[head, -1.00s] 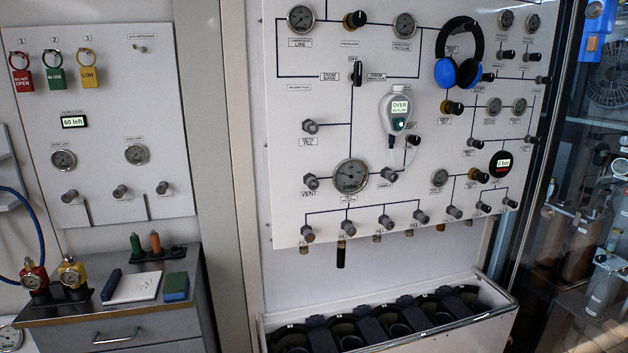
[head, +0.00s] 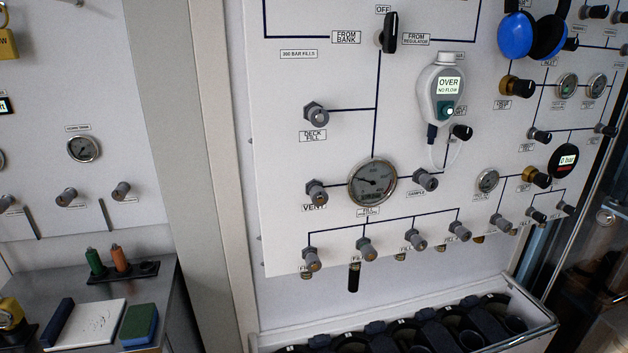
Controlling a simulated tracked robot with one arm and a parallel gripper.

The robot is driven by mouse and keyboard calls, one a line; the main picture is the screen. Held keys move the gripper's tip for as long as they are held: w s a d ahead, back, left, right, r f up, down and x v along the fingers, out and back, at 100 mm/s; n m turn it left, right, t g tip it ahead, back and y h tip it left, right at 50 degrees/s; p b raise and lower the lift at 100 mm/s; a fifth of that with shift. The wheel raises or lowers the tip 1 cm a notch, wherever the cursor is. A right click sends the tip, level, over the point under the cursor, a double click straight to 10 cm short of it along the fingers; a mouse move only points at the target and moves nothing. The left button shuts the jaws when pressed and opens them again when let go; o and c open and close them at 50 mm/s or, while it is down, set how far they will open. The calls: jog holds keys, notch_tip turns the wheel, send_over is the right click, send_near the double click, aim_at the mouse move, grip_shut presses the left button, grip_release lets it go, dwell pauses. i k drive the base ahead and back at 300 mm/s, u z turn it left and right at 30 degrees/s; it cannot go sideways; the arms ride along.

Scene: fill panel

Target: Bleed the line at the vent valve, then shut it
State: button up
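The vent valve (head: 316,192) is a grey knob on the white fill panel (head: 285,225), with a "VENT" label (head: 313,208) just below it. It sits left of the round fill pressure gauge (head: 372,183), joined to it by a dark painted line. Whether the valve is open or shut cannot be told from the knob. The gauge has a needle, but its reading is too small to tell. My gripper is not in view.
A deck fill knob (head: 316,113) is above the vent valve. Several fill knobs run along the panel's lower edge, the leftmost (head: 312,260) below the vent. A white analyser (head: 441,95) reads "OVER NO FLOW". A bin (head: 545,318) with dark holders stands below.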

aim_at(319, 196)
jog(key=z, duration=1.35)
jog(key=k, duration=0.75)
jog(key=u, duration=0.7)
jog(key=i, duration=1)
